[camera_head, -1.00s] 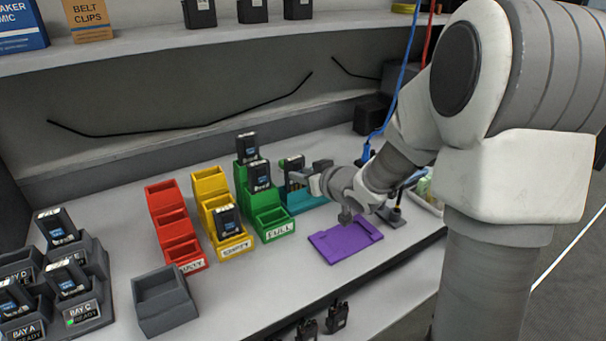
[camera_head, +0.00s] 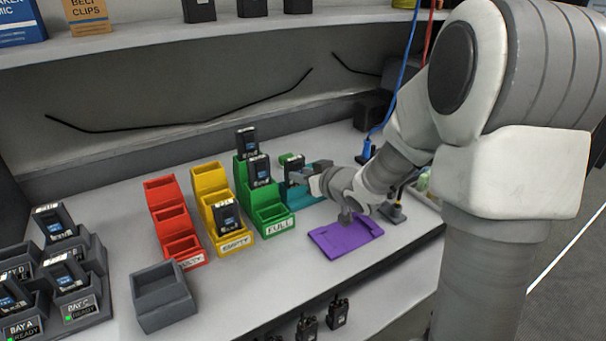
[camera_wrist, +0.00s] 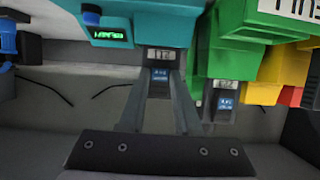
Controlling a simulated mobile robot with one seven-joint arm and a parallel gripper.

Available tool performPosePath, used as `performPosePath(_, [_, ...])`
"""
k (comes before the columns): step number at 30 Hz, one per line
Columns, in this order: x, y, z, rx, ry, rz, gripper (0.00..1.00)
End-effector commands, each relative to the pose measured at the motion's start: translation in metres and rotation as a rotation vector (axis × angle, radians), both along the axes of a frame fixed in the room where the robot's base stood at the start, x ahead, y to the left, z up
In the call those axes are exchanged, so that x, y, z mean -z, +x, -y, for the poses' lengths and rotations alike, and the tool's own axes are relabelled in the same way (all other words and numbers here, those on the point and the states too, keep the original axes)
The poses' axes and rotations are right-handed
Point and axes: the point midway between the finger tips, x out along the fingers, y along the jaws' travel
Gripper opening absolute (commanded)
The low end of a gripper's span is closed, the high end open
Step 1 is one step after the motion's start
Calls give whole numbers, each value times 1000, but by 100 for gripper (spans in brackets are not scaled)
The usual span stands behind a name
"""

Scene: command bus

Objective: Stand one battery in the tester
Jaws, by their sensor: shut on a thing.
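The teal tester (camera_head: 300,198) stands right of the green rack; in the wrist view the tester (camera_wrist: 165,28) is upside down at the top, with a lit green display (camera_wrist: 110,33). My gripper (camera_head: 305,173) is shut on a dark battery with a blue label (camera_head: 294,167). In the wrist view the battery (camera_wrist: 160,76) is between my two fingertips (camera_wrist: 160,82), its end meeting the tester's edge. The battery looks upright at the tester; I cannot tell how deep it sits in the slot.
The green FULL rack (camera_head: 268,212) holds batteries (camera_head: 259,168) close beside my gripper. A yellow rack (camera_head: 213,180) and red rack (camera_head: 160,190) stand further left. A purple tray (camera_head: 345,237) lies in front. Chargers (camera_head: 90,290) and a grey bin (camera_head: 160,298) are at left.

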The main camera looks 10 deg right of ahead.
Motion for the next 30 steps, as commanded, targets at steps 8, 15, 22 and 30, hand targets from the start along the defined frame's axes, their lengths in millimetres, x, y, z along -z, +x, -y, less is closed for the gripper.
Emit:
performPosePath(8, [3,0,0,0,0,1,41])
performPosePath(15, [3,0,0,0,0,0,67])
performPosePath(22, [3,0,0,0,0,-1,67])
performPosePath(30, [-1,2,-2,0,0,0,67])
